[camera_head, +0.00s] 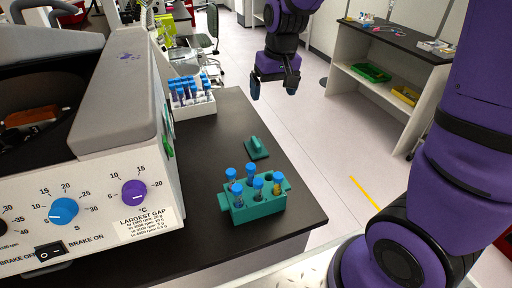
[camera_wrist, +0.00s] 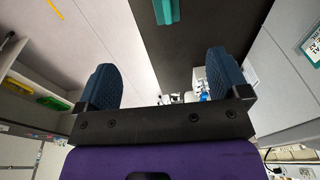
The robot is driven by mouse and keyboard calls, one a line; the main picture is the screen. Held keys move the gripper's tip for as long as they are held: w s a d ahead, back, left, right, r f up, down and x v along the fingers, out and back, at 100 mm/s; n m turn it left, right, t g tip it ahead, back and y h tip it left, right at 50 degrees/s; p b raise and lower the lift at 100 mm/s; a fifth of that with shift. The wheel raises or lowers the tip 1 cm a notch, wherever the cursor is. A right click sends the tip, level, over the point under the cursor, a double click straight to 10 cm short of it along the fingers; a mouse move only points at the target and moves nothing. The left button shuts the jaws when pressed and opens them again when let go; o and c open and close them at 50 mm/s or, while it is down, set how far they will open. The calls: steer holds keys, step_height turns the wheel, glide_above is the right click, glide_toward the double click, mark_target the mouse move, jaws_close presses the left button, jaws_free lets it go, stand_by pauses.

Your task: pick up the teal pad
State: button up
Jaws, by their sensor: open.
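The teal pad (camera_head: 257,148) lies flat on the black bench top in the head view, behind the teal tube rack, with a raised grip on its upper face. A teal piece (camera_wrist: 165,13) cut off by the top edge of the wrist view appears to be this pad. My gripper (camera_head: 273,91) hangs beyond the bench's right edge, farther back than the pad and apart from it. Its two dark blue fingers are spread with nothing between them, as the wrist view also shows (camera_wrist: 162,80).
A teal rack (camera_head: 258,209) with several blue-capped tubes stands just in front of the pad. A white rack (camera_head: 194,107) of tubes stands behind it. A large centrifuge (camera_head: 110,170) fills the left. The bench (camera_head: 225,125) is clear around the pad's back side.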

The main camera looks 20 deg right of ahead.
steer(key=g, duration=0.1)
glide_toward(257, 143)
steer(key=shift+w+a+h, duration=0.1)
steer(key=shift+a+h, duration=0.2)
steer(key=shift+a, duration=0.05)
step_height(257, 143, down, 6)
steer(key=shift+r, duration=0.15)
steer(key=shift+d+f, duration=0.1)
steer(key=shift+f, duration=2.6)
steer(key=shift+c, duration=0.4)
steer(key=c, duration=1)
